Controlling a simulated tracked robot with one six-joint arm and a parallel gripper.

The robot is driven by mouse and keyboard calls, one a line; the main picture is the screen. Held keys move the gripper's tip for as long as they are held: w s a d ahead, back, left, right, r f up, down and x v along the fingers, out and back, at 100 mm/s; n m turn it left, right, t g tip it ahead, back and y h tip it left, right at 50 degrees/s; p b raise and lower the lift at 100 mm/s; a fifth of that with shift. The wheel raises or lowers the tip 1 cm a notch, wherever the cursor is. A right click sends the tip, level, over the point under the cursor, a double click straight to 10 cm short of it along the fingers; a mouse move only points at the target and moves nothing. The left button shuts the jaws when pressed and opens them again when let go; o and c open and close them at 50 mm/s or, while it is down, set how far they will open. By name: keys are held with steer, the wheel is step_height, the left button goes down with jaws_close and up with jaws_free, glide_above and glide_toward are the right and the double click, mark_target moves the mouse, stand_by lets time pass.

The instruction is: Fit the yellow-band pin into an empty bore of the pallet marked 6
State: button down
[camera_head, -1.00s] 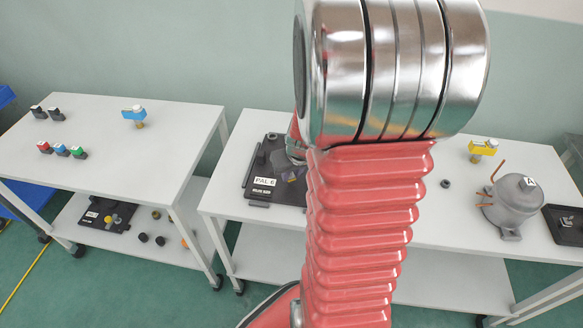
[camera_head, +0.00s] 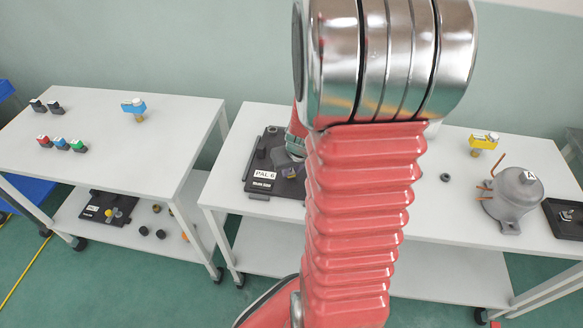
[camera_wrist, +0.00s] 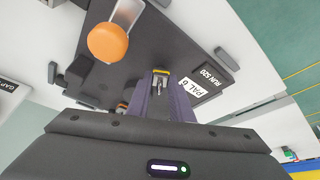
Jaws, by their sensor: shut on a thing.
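The pallet marked PAL 6 (camera_head: 258,187) is a dark plate on the middle table, partly hidden by my arm. It fills much of the wrist view (camera_wrist: 130,75), with its PAL 6 label at the right. My gripper (camera_wrist: 160,82) is shut on the yellow-band pin (camera_wrist: 161,71), whose yellow band shows between the fingertips above the plate. In the head view my gripper (camera_head: 292,150) is over the pallet, mostly behind my arm. A round orange part (camera_wrist: 108,42) is on the pallet at upper left in the wrist view. I cannot tell whether the pin touches a bore.
A grey compressor marked A (camera_head: 515,195) and a yellow-handled tool (camera_head: 484,142) stand on the right. The left table (camera_head: 95,120) holds several coloured connectors and a blue-handled tool (camera_head: 134,107). Its lower shelf holds another dark pallet (camera_head: 98,212) and loose caps. A small dark ring (camera_head: 445,178) lies right of my arm.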

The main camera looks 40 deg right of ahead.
steer(key=shift+f, duration=0.5)
stand_by(0.3)
steer(key=c, duration=1.5)
jaws_free()
steer(key=shift+r, duration=0.1)
steer(key=v, duration=1.3)
steer(key=shift+s+r, duration=0.1)
steer(key=shift+r, duration=0.1)
steer(key=shift+a, duration=0.1)
